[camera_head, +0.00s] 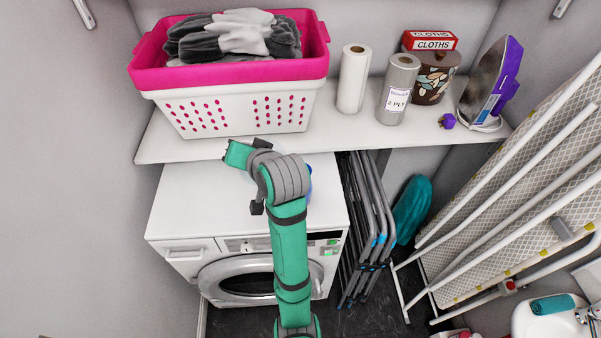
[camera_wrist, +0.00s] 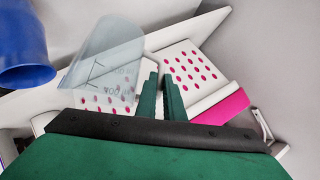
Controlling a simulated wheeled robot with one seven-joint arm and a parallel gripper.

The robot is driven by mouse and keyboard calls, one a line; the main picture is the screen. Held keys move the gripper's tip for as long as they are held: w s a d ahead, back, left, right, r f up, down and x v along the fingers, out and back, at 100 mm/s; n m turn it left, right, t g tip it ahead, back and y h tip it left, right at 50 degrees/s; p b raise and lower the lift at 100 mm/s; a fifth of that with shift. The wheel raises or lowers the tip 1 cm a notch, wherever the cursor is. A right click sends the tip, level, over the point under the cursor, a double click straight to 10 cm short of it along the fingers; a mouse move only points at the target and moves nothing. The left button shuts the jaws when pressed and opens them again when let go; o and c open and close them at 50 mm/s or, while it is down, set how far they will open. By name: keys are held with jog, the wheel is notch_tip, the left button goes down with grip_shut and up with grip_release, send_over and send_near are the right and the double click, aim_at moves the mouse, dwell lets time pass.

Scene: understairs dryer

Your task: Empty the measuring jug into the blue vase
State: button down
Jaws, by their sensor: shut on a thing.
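The measuring jug (camera_wrist: 108,55) is clear, with dark scale marks, and looks tilted in the wrist view. My gripper (camera_wrist: 161,80) is shut on it, with the jug's body just left of the green fingers. The exact grip point is hard to see. In the head view my gripper (camera_head: 238,153) is above the washing machine top, and the jug is mostly hidden behind my wrist. The blue vase (camera_wrist: 22,40) is at the left edge of the wrist view, apart from the jug. In the head view only a sliver of the vase (camera_head: 309,184) shows behind my arm. No liquid can be made out.
The white machine (camera_head: 185,205) stands under a white shelf (camera_head: 200,150). On the shelf are a pink-and-white basket (camera_head: 235,108), paper rolls (camera_head: 353,80), a patterned pot (camera_head: 433,80) and an iron (camera_head: 490,85). Folded racks (camera_head: 365,230) and an ironing board (camera_head: 520,190) fill the right.

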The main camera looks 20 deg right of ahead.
jog(key=w+a+f+n+g+h+b, duration=0.1)
jog(key=w+a+f+n+g+h, duration=0.2)
jog(key=a+f+h, duration=0.2)
jog(key=shift+a+f, duration=0.85)
jog(key=shift+f, duration=0.95)
jog(key=shift+w, duration=0.1)
